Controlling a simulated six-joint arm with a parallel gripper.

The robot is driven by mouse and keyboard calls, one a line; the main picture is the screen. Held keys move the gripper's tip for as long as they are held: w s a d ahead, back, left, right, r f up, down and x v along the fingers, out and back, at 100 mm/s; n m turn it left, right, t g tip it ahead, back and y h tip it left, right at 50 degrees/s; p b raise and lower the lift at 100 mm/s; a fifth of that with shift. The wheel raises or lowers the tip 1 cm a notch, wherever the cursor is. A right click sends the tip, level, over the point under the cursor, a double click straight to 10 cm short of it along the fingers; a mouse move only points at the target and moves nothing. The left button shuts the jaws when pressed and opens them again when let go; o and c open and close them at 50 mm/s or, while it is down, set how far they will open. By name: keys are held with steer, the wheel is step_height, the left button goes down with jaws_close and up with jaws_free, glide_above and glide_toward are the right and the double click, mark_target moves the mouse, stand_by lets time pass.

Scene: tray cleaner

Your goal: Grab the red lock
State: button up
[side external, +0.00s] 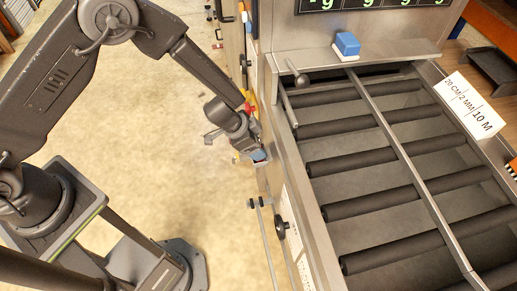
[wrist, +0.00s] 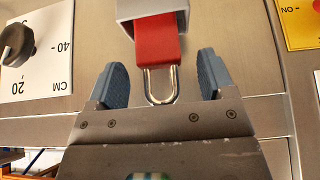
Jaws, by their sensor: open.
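The red lock (wrist: 157,40) shows at the top middle of the wrist view, with a silver U-shaped shackle (wrist: 160,84) pointing toward my gripper. A grey block (wrist: 152,8) covers the lock's far end. My gripper (wrist: 161,62) is open, with one blue finger on each side of the shackle and a visible gap to both. In the side external view my gripper (side external: 258,156) is close beside the machine's side panel.
A black knob (wrist: 16,45) on a white scale plate is at left in the wrist view, and a yellow plate (wrist: 301,22) is at upper right. The roller bed (side external: 375,160) lies right of the panel. A blue block (side external: 347,44) sits on the machine ledge. Floor is clear at left.

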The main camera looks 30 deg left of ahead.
steer(key=shift+x, duration=0.95)
steer(key=shift+r, duration=0.1)
steer(key=c, duration=1.1)
